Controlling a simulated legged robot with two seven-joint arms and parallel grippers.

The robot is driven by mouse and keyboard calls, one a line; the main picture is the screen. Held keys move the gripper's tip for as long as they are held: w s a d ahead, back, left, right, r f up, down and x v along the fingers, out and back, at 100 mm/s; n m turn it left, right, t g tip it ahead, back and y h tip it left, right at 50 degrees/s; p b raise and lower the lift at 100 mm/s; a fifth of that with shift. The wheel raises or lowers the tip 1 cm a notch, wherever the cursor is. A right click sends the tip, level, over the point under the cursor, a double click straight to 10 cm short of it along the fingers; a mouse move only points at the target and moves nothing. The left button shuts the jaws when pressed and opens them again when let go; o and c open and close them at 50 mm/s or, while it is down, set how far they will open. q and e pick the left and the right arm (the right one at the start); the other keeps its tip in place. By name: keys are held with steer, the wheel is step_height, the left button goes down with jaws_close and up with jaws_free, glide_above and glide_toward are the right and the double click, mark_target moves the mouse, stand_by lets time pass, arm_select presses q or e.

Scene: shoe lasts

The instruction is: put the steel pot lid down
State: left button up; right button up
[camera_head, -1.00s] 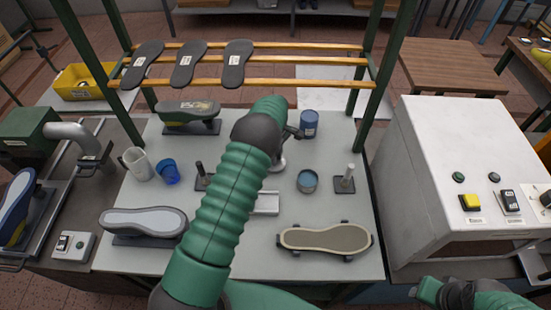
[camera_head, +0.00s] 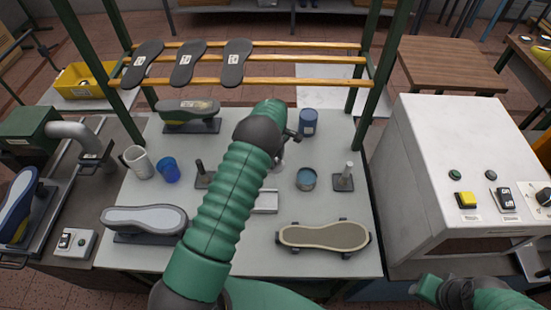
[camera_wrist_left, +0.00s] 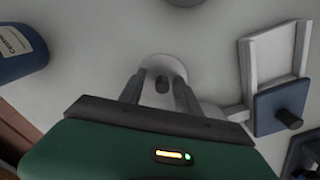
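The steel pot lid is a pale round disc (camera_wrist_left: 165,66) with a small dark knob (camera_wrist_left: 162,84), in the middle of the left wrist view. My left gripper (camera_wrist_left: 161,92) has its two fingers apart on either side of the knob, with a gap visible at each side. I cannot tell whether the lid rests on the table. In the head view my left forearm hides most of the lid and the left gripper's fingertips. The open blue-lined pot (camera_head: 306,179) stands to the right. My right gripper (camera_head: 458,292) shows only in part at the bottom right.
A blue can (camera_head: 308,122) stands behind the pot. A white tray (camera_head: 266,202), two peg stands (camera_head: 343,181) and a pale sole on a stand (camera_head: 324,236) are on the grey table (camera_head: 240,262). A mug (camera_head: 138,162) and a blue cup (camera_head: 168,169) stand left.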

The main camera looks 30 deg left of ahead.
arm_select(q)
step_height(320, 180, up, 12)
steer(key=b, duration=0.2)
steer(key=s+d+r+m+t, duration=0.1)
steer(key=s+d+m, duration=0.7)
steer(key=s, duration=0.4)
steer(key=s+d+r+m+t, duration=0.1)
steer(key=s+d+m, duration=0.7)
steer(key=s, duration=0.4)
steer(key=shift+r+m+t, duration=0.3)
steer(key=shift+r+m, duration=0.1)
steer(key=shift+m, duration=0.2)
